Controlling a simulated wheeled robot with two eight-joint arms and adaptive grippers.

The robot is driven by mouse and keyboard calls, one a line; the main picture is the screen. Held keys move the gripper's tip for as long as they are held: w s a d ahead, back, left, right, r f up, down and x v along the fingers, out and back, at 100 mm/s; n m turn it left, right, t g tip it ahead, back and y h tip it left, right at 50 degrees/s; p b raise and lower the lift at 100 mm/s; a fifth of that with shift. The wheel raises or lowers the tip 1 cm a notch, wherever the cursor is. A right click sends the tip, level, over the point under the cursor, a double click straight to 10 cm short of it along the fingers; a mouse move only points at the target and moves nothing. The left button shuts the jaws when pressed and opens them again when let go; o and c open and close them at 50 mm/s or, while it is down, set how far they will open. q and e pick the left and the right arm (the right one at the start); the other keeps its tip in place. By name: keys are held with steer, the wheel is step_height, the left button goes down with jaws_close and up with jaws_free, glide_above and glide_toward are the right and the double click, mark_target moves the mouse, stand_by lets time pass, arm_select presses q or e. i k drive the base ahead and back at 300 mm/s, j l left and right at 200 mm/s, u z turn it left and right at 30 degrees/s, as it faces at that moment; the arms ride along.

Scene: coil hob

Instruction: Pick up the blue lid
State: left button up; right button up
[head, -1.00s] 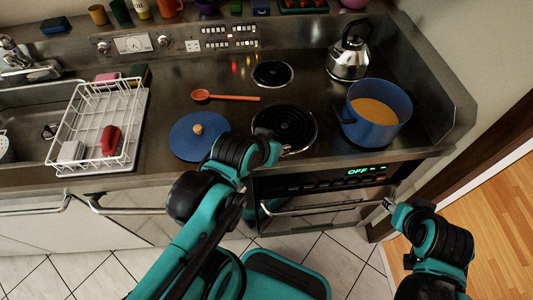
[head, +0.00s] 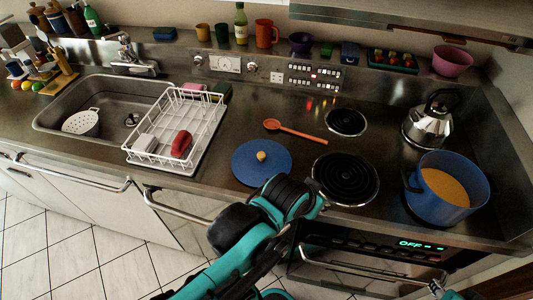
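The blue lid (head: 250,172) lies flat on the steel counter, left of the front coil burner. It is round with a small tan knob (head: 261,156) on top. My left gripper (head: 328,203) is at the counter's front edge, to the right of and nearer than the lid, apart from it. Its fingers are small and partly hidden, so its opening cannot be made out. My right gripper (head: 437,287) is low at the lower right, in front of the oven, far from the lid. Its opening is also unclear.
A blue pot (head: 432,205) with yellow-orange contents stands right of the front burner (head: 345,180). A kettle (head: 428,122) is behind it. An orange spoon (head: 297,132) lies behind the lid. A white dish rack (head: 160,160) stands to the left, beside the sink (head: 62,127).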

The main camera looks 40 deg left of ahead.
mark_target(255, 161)
steer(key=k+l+u, duration=0.1)
steer(key=u, duration=1.4)
steer(key=z, duration=1.7)
steer(key=u, duration=1.7)
